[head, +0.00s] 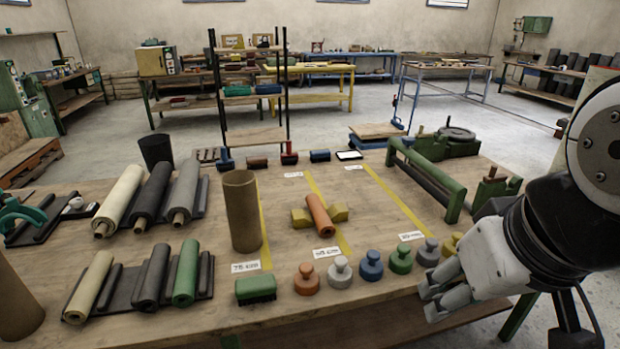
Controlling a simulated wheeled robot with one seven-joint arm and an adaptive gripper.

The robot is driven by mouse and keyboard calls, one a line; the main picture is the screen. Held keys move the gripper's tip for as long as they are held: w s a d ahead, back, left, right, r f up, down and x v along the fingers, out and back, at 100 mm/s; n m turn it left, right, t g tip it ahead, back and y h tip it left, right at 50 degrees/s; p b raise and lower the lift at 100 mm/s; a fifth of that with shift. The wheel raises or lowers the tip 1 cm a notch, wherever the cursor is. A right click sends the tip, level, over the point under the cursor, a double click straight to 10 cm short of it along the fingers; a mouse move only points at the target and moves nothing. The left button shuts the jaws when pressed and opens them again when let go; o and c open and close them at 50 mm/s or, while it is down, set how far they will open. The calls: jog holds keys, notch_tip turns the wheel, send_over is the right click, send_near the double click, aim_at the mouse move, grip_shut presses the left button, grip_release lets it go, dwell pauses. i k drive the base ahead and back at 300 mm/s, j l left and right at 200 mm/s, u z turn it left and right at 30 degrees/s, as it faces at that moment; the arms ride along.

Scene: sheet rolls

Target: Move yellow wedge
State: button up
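Yellow wedge pieces show on both sides of an orange roll (319,211) at the middle of the table, one at its left (301,218) and one at its right (338,213). The roll hides the part between them, so I cannot tell whether they are joined. The roll lies slantwise, with its near end towards a white label. My gripper (436,292) is at the table's front right, well to the right of the wedge pieces and apart from them. Its fingers point left; I cannot tell how far apart they are. I see nothing held in it.
Several knobbed weights (371,265) line the front edge, between the wedge pieces and my gripper. A tall brown tube (241,210) stands left of the wedge pieces. A green roller frame (430,178) stands at the right. Yellow strips (400,197) mark the table, with bare wood between them.

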aim_at(338, 212)
jog(key=i+l+u, duration=0.1)
jog(key=i, duration=0.35)
jog(key=i+l+u, duration=0.1)
jog(key=i+l, duration=0.25)
jog(key=i+l+u, duration=0.1)
jog(key=i+l, duration=0.2)
jog(key=i, duration=0.2)
